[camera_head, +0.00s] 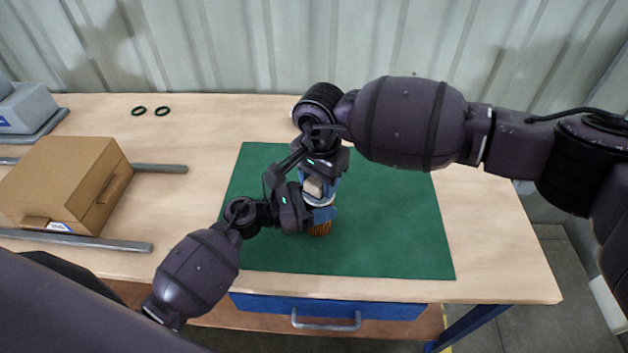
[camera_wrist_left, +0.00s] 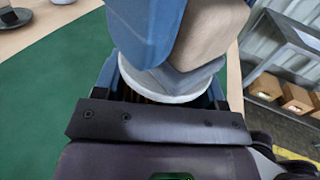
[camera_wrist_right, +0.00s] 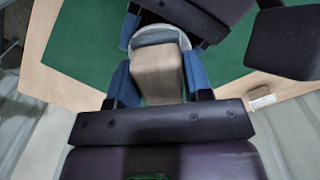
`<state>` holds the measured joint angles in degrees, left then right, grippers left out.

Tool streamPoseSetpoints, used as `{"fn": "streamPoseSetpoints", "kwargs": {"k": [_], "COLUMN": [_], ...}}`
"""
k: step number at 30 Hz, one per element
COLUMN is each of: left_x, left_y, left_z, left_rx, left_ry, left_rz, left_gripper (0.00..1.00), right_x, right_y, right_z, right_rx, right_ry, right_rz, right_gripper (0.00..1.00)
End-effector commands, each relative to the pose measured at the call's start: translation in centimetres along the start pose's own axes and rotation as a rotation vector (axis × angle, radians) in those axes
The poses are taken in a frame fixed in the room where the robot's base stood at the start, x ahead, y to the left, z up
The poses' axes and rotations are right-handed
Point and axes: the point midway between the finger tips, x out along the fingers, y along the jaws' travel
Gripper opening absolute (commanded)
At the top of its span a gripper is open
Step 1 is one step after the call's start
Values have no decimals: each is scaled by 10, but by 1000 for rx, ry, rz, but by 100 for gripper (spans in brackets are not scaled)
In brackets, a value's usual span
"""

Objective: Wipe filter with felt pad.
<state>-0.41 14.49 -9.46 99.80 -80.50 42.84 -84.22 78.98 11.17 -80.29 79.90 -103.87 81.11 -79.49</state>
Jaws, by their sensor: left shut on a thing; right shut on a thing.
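The filter cartridge (camera_head: 319,228) has an orange-brown pleated body and a pale end cap. It is upright over the green mat (camera_head: 400,220). My left gripper (camera_head: 318,215) is shut around the filter just below its cap; the white cap rim (camera_wrist_left: 180,97) shows in the left wrist view. My right gripper (camera_head: 315,184) is shut on the beige felt pad (camera_wrist_right: 158,73), directly above the filter. The pad is at the pale cap (camera_wrist_right: 150,36) in the right wrist view; whether it touches is hard to tell. Much of the filter is hidden by the grippers.
A brown cardboard box (camera_head: 65,180) sits between grey rails on the left of the table. Two dark rings (camera_head: 150,111) lie at the back left. A blue drawer (camera_head: 330,308) is under the front edge. The mat's right side is clear.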

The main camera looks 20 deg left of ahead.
Motion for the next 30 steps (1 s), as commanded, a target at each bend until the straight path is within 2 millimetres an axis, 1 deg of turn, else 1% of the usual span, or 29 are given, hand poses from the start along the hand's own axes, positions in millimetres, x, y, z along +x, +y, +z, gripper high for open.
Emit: {"fn": "streamPoseSetpoints", "kwargs": {"k": [9, 13, 17, 27, 30], "left_x": [-1, -1, -1, -1, -1], "left_y": [0, 0, 0, 0, 0], "left_z": [0, 0, 0, 0, 0], "left_rx": [0, 0, 0, 0, 0], "left_ry": [0, 0, 0, 0, -1], "left_rz": [1, 2, 2, 2, 2], "left_gripper": [40, 40, 40, 40, 40], "right_x": [2, 2, 2, 4, 5], "right_y": [11, 13, 12, 1, -1], "right_z": [-21, -24, -22, -2, 1], "right_rx": [5, 4, 3, 2, 4], "right_ry": [2, 3, 3, 2, 2], "right_rz": [1, 1, 1, 2, 2], "right_gripper": [27, 27, 27, 27, 27]}}
